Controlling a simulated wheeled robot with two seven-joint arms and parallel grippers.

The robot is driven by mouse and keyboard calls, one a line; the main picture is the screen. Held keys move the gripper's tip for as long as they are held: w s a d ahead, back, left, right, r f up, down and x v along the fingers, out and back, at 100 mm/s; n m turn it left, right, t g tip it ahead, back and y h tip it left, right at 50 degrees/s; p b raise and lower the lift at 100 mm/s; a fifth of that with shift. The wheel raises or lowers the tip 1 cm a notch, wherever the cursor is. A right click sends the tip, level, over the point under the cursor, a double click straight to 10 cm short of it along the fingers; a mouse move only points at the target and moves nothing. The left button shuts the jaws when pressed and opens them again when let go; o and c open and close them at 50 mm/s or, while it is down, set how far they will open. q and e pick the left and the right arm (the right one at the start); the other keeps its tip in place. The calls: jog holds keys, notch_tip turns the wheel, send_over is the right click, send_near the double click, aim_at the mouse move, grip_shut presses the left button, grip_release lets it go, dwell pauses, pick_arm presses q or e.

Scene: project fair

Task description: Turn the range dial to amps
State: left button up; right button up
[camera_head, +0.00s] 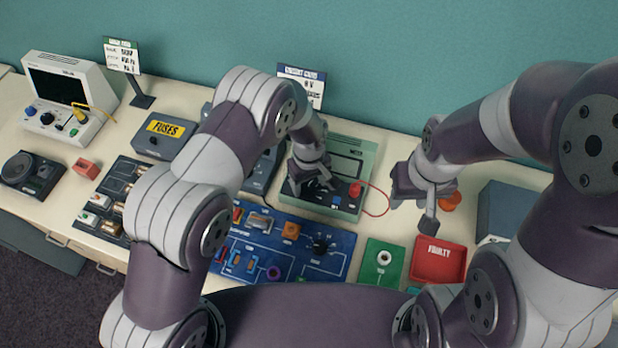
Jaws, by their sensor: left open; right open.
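The green multimeter (363,151) stands on the bench near the back, with a screen, a red button or plug (355,189) and a dark lower panel. Its range dial is hidden or too small to make out behind my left gripper. My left gripper (311,189) is open over the left part of that dark panel; I cannot tell whether it touches the dial. My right gripper (415,212) is open and empty, above the bench to the right of the multimeter.
A blue circuit board (318,268) lies in front of the multimeter. A green tray (382,262) and a red FAULTY tray (439,260) sit to its right. A red lead (386,204) loops beside the multimeter. A FUSES box (165,135) and an oscilloscope (70,98) stand left.

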pick_arm(q)
jog(key=shift+a+f, duration=0.1)
jog(key=shift+f, duration=0.15)
jog(key=shift+s, duration=0.2)
jog(key=c, duration=1.1)
